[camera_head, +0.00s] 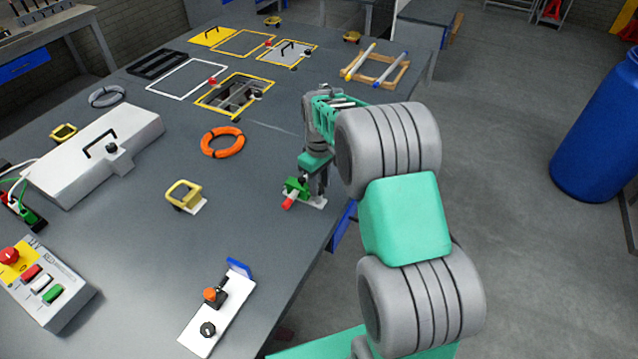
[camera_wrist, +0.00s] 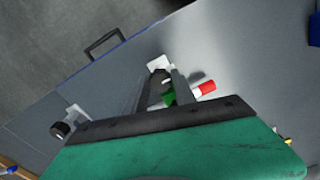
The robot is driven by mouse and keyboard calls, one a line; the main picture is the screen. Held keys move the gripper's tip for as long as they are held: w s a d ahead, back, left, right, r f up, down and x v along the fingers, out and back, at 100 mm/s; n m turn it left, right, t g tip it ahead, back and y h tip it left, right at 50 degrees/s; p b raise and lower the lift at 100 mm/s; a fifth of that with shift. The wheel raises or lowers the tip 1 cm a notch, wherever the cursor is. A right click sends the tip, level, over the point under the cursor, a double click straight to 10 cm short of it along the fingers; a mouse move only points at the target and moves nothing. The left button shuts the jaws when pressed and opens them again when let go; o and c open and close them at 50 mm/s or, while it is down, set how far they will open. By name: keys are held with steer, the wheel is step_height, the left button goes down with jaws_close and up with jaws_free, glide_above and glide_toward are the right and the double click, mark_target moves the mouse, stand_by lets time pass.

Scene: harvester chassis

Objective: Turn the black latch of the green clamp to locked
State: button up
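The green clamp (camera_head: 298,187) with a red tip (camera_head: 288,203) sits on a small white plate (camera_head: 318,202) near the table's right edge. My gripper (camera_head: 316,192) points down right at the clamp, over its plate. In the wrist view, the green body (camera_wrist: 169,97) shows partly between and behind my fingers (camera_wrist: 168,72), and the red tip (camera_wrist: 207,87) sticks out to the right. My fingers are a little apart. A dark rounded piece is at their tips, but I cannot tell whether it is the black latch or a fingertip. The latch's angle is hidden.
A yellow-framed part (camera_head: 184,195), an orange ring (camera_head: 222,142) and a white cover (camera_head: 95,165) stand left. A button box (camera_head: 45,290) is at front left. The table between them is bare.

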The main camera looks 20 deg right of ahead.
jaws_close()
steer(key=shift+m, duration=0.3)
steer(key=m+b, duration=0.1)
steer(key=m, duration=0.1)
steer(key=shift+f+m, duration=0.1)
steer(key=shift+m, duration=0.2)
steer(key=m+b, duration=0.1)
steer(key=m, duration=0.2)
steer(key=shift+m+b, duration=0.3)
steer(key=m+b, duration=0.1)
steer(key=m, duration=0.4)
steer(key=shift+a, duration=0.15)
steer(key=m+b, duration=0.1)
steer(key=m, duration=0.5)
